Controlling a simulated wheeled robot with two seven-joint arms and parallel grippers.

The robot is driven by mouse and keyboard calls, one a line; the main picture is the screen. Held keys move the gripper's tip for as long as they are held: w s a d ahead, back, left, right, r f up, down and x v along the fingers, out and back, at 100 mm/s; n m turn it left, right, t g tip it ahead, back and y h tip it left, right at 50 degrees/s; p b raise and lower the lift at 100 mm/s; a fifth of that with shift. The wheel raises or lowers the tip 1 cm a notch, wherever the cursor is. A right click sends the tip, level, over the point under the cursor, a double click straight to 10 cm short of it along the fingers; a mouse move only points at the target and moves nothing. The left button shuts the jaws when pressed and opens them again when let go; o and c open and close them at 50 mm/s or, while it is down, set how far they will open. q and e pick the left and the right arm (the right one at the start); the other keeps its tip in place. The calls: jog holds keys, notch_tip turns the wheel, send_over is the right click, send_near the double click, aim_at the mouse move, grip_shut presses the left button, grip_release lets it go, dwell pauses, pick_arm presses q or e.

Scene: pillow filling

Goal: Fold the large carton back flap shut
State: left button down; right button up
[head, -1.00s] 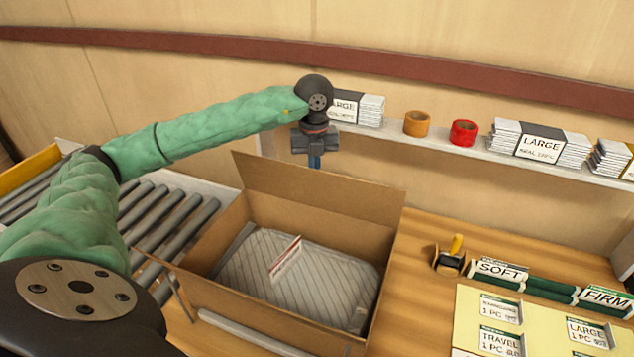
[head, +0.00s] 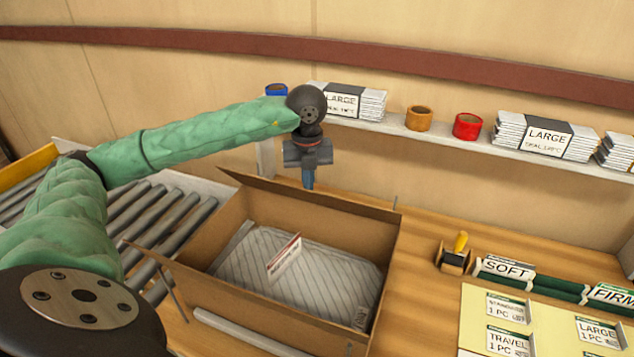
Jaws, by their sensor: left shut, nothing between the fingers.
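The large carton (head: 232,293) stands open on the table, with a grey striped pillow (head: 325,280) and a white card with a red edge (head: 285,258) inside. My right gripper is not in view.
A shelf (head: 470,143) behind holds label packs (head: 545,137), an orange tape roll (head: 419,118) and a red one (head: 467,126). A roller conveyor (head: 150,220) lies at left. A stamp (head: 456,252) and label cards (head: 507,307) lie at right.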

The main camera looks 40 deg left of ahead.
aim_at(301, 189)
pick_arm(q)
jog(key=shift+s+d+f+b, duration=0.15)
jog(key=shift+s+f+b, duration=0.65)
jog(key=shift+s, duration=0.15)
jog(key=f+b, duration=0.1)
jog(key=s+f+b, duration=0.2)
jog(key=shift+s+d, duration=0.15)
jog(key=shift+d, duration=0.15)
jog(key=shift+f+b, duration=0.25)
jog(key=shift+b, duration=0.1)
notch_tip(301, 189, down, 3)
jog(key=b, duration=0.3)
jog(key=shift+f, duration=0.15)
dwell(0.4)
jog(key=shift+r+p, duration=1.85)
jog(key=shift+r, duration=2.65)
